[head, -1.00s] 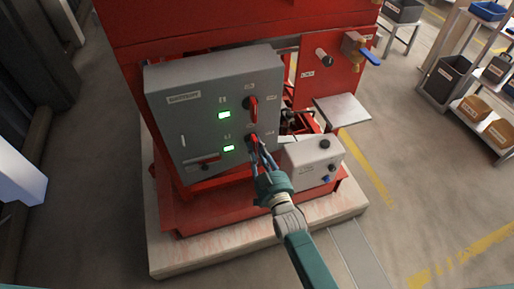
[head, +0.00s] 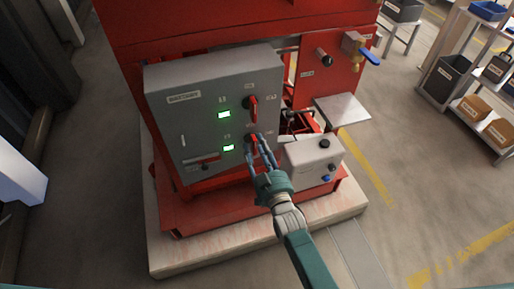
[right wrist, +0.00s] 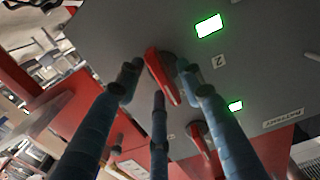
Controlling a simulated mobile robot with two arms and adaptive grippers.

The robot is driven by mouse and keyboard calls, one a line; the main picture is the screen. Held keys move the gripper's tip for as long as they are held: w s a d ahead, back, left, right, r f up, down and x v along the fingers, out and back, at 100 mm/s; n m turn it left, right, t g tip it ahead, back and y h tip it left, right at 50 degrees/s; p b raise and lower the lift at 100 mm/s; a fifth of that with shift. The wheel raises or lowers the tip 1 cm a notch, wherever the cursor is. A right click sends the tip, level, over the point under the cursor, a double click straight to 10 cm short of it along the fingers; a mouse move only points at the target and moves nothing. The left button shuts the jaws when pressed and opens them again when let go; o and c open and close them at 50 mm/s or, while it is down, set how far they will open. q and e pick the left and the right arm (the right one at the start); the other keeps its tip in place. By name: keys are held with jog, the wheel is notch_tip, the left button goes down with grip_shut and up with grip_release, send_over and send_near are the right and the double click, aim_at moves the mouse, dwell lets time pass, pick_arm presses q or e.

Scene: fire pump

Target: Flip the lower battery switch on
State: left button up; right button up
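The grey battery box (head: 200,110) hangs on the red pump frame. Its upper red switch (head: 253,108) stands roughly upright, beside a lit green lamp (head: 224,115). The lower red switch (head: 252,144) is partly hidden by my right gripper (head: 262,146), beside another lit green lamp (head: 229,148). In the right wrist view the lower switch handle (right wrist: 162,78) lies between the spread fingers of my right gripper (right wrist: 157,80), roughly parallel to the upper handle (right wrist: 200,142). The fingers look open around it; contact is unclear. My left gripper is out of view.
A grey plate (head: 342,110) and a blue-handled valve (head: 368,55) are further right. Shelves with bins (head: 470,100) stand at the far right. The floor in front is clear.

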jog(key=shift+s, duration=0.1)
jog(key=v, duration=1.1)
jog(key=shift+s, duration=0.35)
jog(key=shift+d, duration=0.15)
